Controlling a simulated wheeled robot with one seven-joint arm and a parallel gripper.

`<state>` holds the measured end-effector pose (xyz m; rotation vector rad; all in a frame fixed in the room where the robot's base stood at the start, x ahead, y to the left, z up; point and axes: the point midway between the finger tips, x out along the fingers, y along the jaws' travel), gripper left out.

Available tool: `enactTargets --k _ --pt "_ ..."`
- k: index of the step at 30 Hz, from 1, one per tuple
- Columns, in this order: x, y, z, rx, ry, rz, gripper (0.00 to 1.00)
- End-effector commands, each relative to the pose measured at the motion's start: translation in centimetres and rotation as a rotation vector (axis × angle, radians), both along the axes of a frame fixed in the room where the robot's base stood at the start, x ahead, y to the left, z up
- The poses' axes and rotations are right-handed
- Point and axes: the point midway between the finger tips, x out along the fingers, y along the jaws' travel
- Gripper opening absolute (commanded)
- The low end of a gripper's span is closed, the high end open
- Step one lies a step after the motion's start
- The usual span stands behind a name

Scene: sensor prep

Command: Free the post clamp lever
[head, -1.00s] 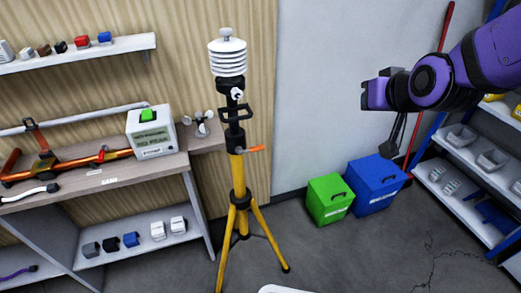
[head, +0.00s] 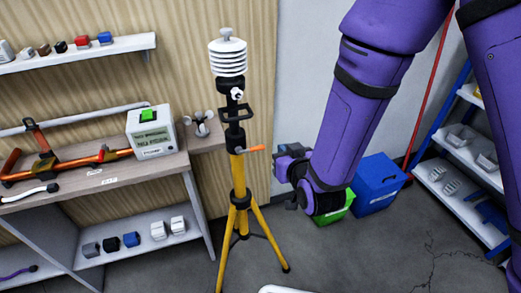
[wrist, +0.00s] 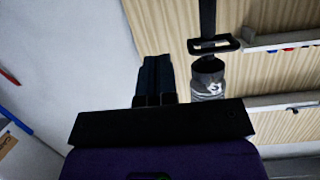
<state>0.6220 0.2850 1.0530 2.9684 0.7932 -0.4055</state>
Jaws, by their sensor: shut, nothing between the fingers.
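The yellow tripod post (head: 238,178) stands in the middle of the head view, with a white louvred shield (head: 228,57) on top. The clamp lever (head: 255,149) is an orange handle sticking out to the right from the post's black collar. My gripper (head: 281,166) is just right of and below the lever, apart from it in the picture; its fingertips are hard to make out there. In the wrist view, its dark fingers (wrist: 156,78) are together and empty. That view looks upside down and shows the post's black loop bracket (wrist: 214,45); the lever cannot be made out.
A bench (head: 100,180) with a grey-green box (head: 151,135) and orange tool stands left of the post. A green bin (head: 335,208), partly hidden by my arm, and a blue bin (head: 377,184) stand behind. Blue-framed shelving (head: 455,185) is at right.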

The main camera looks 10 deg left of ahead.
Motion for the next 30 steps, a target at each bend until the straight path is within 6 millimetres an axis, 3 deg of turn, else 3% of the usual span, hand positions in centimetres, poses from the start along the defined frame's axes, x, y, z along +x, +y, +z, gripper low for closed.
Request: enactTargets --k 7,20,26,30 --pt "-1.9 1.4 -2.3 0.008 -0.059 0.027 0.0" --pt "-2.1 1.6 -2.6 0.012 -0.072 0.031 0.0" --pt "-1.3 2.1 -2.8 0.013 -0.073 0.029 0.0" --pt "0.5 3.1 -3.2 0.013 -0.074 0.029 0.0"
